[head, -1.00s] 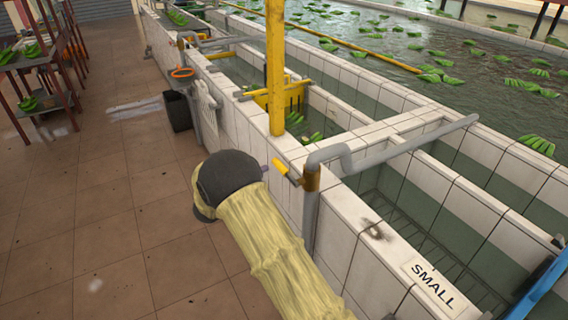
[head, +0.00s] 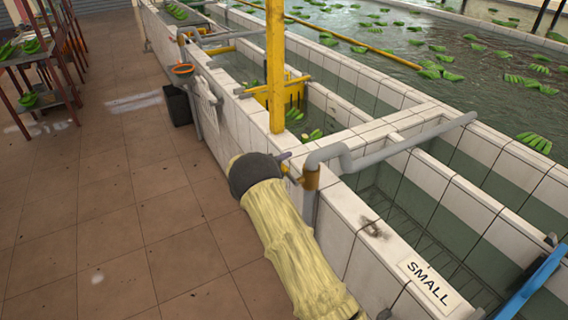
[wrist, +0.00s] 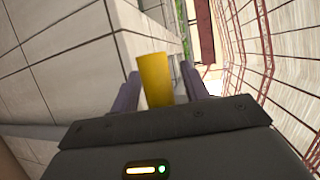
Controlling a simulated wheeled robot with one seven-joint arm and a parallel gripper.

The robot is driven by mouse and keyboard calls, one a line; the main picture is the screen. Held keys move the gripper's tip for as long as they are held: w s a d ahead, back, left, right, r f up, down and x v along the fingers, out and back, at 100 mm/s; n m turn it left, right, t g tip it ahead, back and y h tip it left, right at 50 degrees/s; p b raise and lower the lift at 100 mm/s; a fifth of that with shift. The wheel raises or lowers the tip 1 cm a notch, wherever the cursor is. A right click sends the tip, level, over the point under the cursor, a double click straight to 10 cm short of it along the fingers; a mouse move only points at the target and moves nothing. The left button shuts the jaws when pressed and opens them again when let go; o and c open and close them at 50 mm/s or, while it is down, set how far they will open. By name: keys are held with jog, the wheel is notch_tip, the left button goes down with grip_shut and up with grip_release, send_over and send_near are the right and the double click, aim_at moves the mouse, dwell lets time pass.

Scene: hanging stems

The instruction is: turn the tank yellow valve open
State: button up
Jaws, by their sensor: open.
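The yellow valve handle is mostly hidden behind my gripper (head: 284,157) in the head view, with a sliver of yellow beside the fingers. Its brass valve body (head: 311,179) sits on the grey pipe at the tank's near wall. In the wrist view, the yellow handle (wrist: 155,80) stands between the two purple fingers of my gripper (wrist: 161,73). The fingers are apart, one on each side of the handle, with a visible gap on the right. Whether the left finger touches the handle I cannot tell.
The grey pipe (head: 405,147) runs across the tiled tank (head: 365,225). A yellow post (head: 276,70) rises just behind my gripper. A "SMALL" sign (head: 429,282) lies on the tank rim. The tiled floor (head: 110,220) to the left is open.

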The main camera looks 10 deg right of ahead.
jog(key=shift+c, duration=0.5)
grip_shut()
